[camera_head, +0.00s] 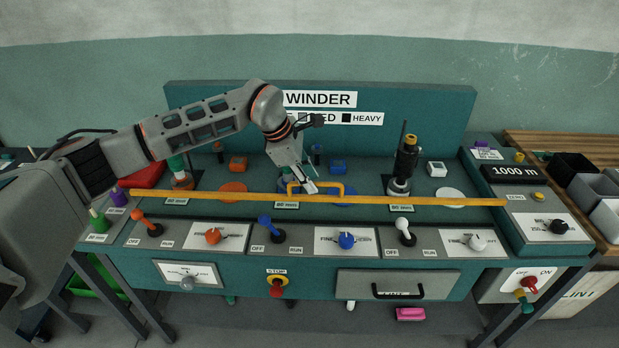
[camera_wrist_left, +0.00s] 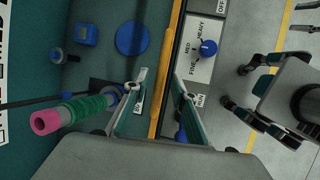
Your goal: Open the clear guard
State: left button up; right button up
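The clear guard is barely visible over the winder panel. Its long yellow front bar (camera_head: 420,201) spans the panel above the lever row and appears lowered. A yellow handle (camera_head: 343,189) stands on the bar near the middle. My left gripper (camera_head: 308,187) is right at the handle, reaching down from behind it. In the left wrist view my left gripper (camera_wrist_left: 161,78) has its fingers apart, with the yellow bar (camera_wrist_left: 170,60) running between them. I cannot tell whether a finger touches it.
Under the bar stand spindles such as the black one with a yellow top (camera_head: 406,160). Orange, blue (camera_head: 271,229) and white levers line the front, close below the bar. A grey drawer (camera_head: 394,284) and red stop button (camera_head: 276,288) are lower. Bins (camera_head: 598,188) stand right.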

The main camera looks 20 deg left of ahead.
aim_at(309, 199)
pick_arm(q)
grip_shut()
notch_tip(309, 199, down, 8)
jog(key=b, duration=0.3)
grip_release()
jog(key=shift+r, duration=0.1)
